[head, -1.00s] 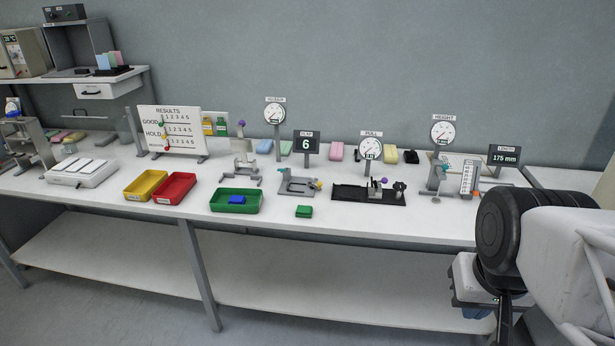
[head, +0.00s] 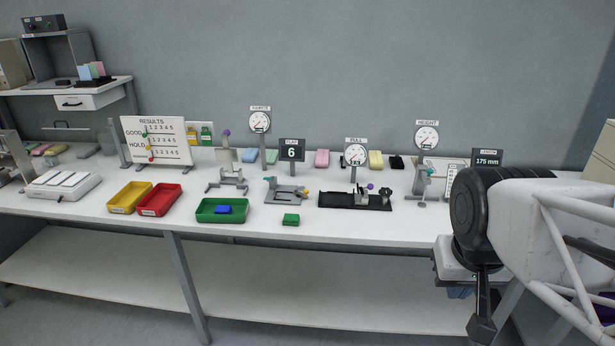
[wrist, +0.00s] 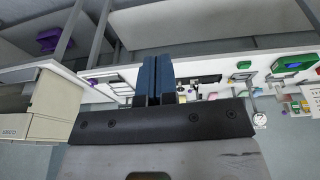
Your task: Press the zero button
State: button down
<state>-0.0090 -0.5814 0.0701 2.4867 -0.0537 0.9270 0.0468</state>
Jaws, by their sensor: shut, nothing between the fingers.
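I cannot read a zero label on any button in these views. The gauges stand along the bench: a dial marked HEIGHT (head: 427,137), a dial marked PULL (head: 356,155), another dial (head: 260,122) and a display showing 6 (head: 291,152). A display reads 175 mm (head: 487,160). My gripper's blue fingers (head: 460,292) show only slightly in the head view, below the bench's front edge at the right, partly behind my arm. In the wrist view my gripper (wrist: 157,62) is shut and empty, with its fingers side by side.
The white bench (head: 350,228) carries a yellow tray (head: 128,210), a red tray (head: 157,211) and a green tray (head: 205,218) holding a blue block (head: 223,210). A green block (head: 291,219) lies near the front edge. A beige box (wrist: 35,122) is close at left in the wrist view.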

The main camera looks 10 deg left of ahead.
jog(key=w+a+r+h, duration=0.1)
jog(key=w+r, duration=0.1)
jog(key=w, duration=0.7)
jog(key=w+a+r+h, duration=0.1)
jog(key=w+r, duration=0.1)
jog(key=w, duration=0.7)
jog(key=n+t, duration=0.5)
jog(key=t, duration=0.1)
send_over(299, 186)
notch_tip(299, 186, down, 19)
jog(key=shift+w+a+f+n, duration=0.3)
jog(key=shift+w+a, duration=0.1)
jog(key=shift+f, duration=0.15)
jog(key=shift+f, duration=4.25)
jog(key=shift+f, duration=0.2)
